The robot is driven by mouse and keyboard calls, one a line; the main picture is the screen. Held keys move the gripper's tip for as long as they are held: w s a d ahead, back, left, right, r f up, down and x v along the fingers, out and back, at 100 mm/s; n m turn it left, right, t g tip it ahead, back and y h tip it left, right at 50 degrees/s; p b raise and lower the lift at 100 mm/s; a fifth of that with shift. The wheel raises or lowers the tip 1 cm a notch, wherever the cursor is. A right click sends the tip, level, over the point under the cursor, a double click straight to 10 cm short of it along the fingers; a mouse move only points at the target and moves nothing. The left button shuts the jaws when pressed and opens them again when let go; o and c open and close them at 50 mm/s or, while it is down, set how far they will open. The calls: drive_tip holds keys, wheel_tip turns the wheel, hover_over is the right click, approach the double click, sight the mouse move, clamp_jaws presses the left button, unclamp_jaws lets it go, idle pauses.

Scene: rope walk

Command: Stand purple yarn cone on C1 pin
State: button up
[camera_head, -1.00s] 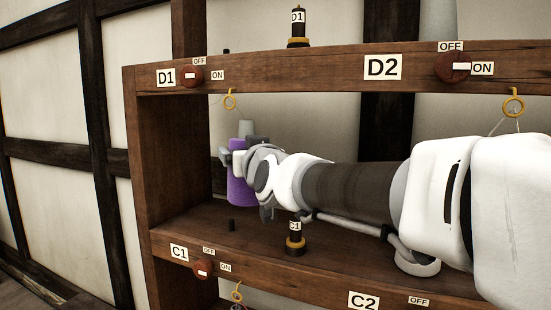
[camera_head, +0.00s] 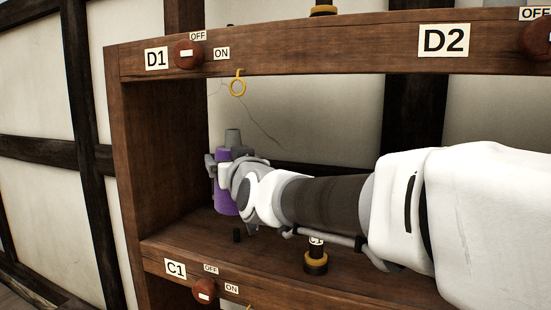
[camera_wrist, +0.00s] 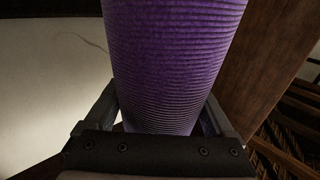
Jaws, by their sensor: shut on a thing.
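The purple yarn cone (camera_head: 226,190) stands upright in my gripper (camera_head: 222,172), inside the left bay of the shelf. Its grey top shows above the jaws. In the wrist view the purple cone (camera_wrist: 175,60) fills the middle, with a finger of my gripper (camera_wrist: 165,120) on each side of it. A black and yellow post tagged C1 (camera_head: 316,262) stands further right, partly behind my arm. Whether the cone's base touches the board is unclear.
The wooden side post (camera_head: 160,160) is close left of the cone. The C1 label (camera_head: 175,268) and a red switch knob (camera_head: 205,291) are on the lower front beam. My arm covers the right part.

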sight(224, 204)
drive_tip(key=shift+f+b, duration=2.3)
drive_tip(key=shift+f, duration=0.5)
drive_tip(key=shift+f+b, duration=0.4)
drive_tip(key=shift+b, duration=0.15)
drive_tip(key=shift+r, duration=0.25)
drive_tip(key=shift+r+p, duration=0.5)
drive_tip(key=shift+p, duration=0.1)
drive_tip(key=shift+r, duration=0.1)
drive_tip(key=shift+f+b, duration=0.7)
idle(0.6)
drive_tip(key=shift+r+p, duration=0.55)
drive_tip(key=shift+r, duration=0.15)
drive_tip(key=shift+f+b, duration=0.9)
drive_tip(key=shift+b, duration=0.05)
idle(0.7)
